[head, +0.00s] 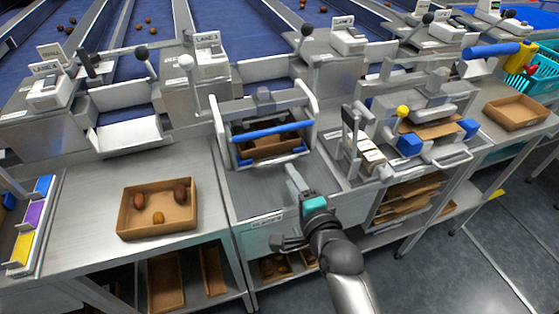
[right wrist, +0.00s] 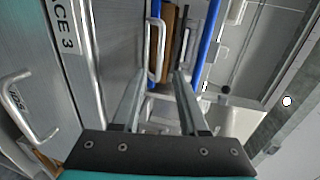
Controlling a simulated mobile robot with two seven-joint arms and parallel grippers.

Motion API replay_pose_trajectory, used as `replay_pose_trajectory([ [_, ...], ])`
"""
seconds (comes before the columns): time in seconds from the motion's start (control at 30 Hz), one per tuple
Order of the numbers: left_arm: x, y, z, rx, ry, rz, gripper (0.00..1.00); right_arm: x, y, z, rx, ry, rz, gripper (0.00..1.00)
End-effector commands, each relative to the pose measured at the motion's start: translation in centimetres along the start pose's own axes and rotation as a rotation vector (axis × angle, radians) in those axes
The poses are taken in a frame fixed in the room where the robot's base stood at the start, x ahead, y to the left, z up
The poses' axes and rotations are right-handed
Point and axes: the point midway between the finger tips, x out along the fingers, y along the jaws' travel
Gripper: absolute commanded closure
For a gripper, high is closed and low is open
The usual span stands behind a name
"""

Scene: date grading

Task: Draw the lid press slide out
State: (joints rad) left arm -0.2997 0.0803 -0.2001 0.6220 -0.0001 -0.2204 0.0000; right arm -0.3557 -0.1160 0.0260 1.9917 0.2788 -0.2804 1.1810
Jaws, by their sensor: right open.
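The lid press (head: 428,110) stands on the bench right of centre in the head view, with blue blocks and a yellow knob. A brown sheet lies under its head. A pale bar handle (head: 452,160) shows at its front; I take this as the slide's handle. My right gripper (head: 292,178) is left of the press, above the front of the middle bench, open and empty, apart from that handle. In the right wrist view its two fingers (right wrist: 167,75) reach toward a pale handle, blue bars and a brown box. My left gripper is not in view.
A frame with a blue bar (head: 270,131) holds a brown box behind my right gripper. A lever stand (head: 352,140) stands between gripper and press. A cardboard tray of dates (head: 158,224) is at left. Shelves of flat cardboard (head: 405,205) are below the press.

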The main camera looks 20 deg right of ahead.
Motion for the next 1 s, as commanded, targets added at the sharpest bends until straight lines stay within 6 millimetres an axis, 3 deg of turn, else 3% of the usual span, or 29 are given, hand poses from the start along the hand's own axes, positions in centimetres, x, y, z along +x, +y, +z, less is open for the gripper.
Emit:
replay_pose_trajectory([
  [0.3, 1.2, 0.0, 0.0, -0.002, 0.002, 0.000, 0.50, 5.2, 0.1, 0.0, 0.000, -0.001, -0.001, 0.57],
  [0.5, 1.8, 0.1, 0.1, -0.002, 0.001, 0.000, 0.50, 7.6, 0.1, 0.0, 0.000, -0.001, 0.000, 0.57],
  [0.7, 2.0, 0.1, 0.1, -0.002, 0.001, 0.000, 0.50, 8.7, 0.1, 0.0, -0.001, 0.000, 0.001, 0.57],
  [1.0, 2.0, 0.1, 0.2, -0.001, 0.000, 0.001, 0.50, 8.8, 0.0, 0.0, -0.001, 0.000, 0.001, 0.57],
])
